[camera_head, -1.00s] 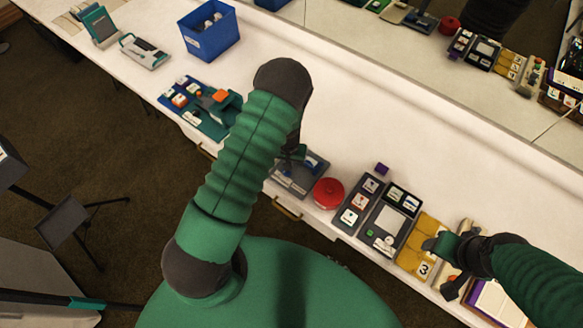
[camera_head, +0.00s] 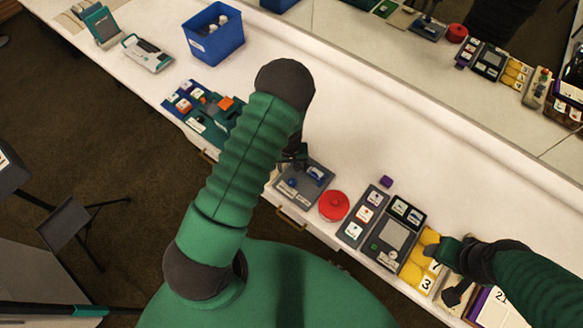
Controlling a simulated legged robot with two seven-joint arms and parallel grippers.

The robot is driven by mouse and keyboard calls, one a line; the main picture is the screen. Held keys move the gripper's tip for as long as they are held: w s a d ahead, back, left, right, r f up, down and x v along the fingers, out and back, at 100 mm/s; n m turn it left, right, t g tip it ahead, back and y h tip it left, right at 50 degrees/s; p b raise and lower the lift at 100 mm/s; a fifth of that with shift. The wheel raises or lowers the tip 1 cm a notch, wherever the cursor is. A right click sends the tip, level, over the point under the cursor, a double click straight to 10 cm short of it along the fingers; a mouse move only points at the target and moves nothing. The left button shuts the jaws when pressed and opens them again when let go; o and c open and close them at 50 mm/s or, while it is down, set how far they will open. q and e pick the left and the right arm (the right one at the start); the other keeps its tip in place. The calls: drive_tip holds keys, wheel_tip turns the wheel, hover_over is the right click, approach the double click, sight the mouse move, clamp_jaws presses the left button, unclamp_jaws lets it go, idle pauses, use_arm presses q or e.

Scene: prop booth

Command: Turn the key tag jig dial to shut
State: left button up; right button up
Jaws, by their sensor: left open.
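A grey device (camera_head: 305,187) with a small blue knob (camera_head: 292,182) and a blue-and-white part sits near the front edge of the counter. It looks like the key tag jig, but its markings are too small to read, so I cannot tell the dial's setting. My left gripper (camera_head: 294,164) is open at the device's upper left edge, partly hidden by my dark wrist. I cannot tell if it touches the device. My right gripper (camera_head: 438,248) is over the yellow blocks (camera_head: 419,266) at the right; its fingers are unclear.
A red round button (camera_head: 334,206) stands right of the grey device. Dark panels (camera_head: 391,235) and a small purple block (camera_head: 387,181) lie beyond it. A teal board (camera_head: 200,117) and a blue bin (camera_head: 214,40) are to the left. The counter behind the grey device is clear.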

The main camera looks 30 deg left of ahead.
use_arm(q)
wheel_tip(320, 180, up, 16)
drive_tip(key=d+p, duration=0.1)
drive_tip(key=p, duration=1)
drive_tip(key=shift+s+r+p, duration=0.15)
drive_tip(key=shift+p, duration=0.2)
use_arm(e)
drive_tip(key=w+d+v, duration=0.1)
drive_tip(key=w+v, duration=0.1)
drive_tip(key=v, duration=1)
drive_tip(key=shift+r, duration=0.3)
use_arm(q)
drive_tip(key=shift+d, duration=0.1)
use_arm(e)
drive_tip(key=shift+d, duration=0.1)
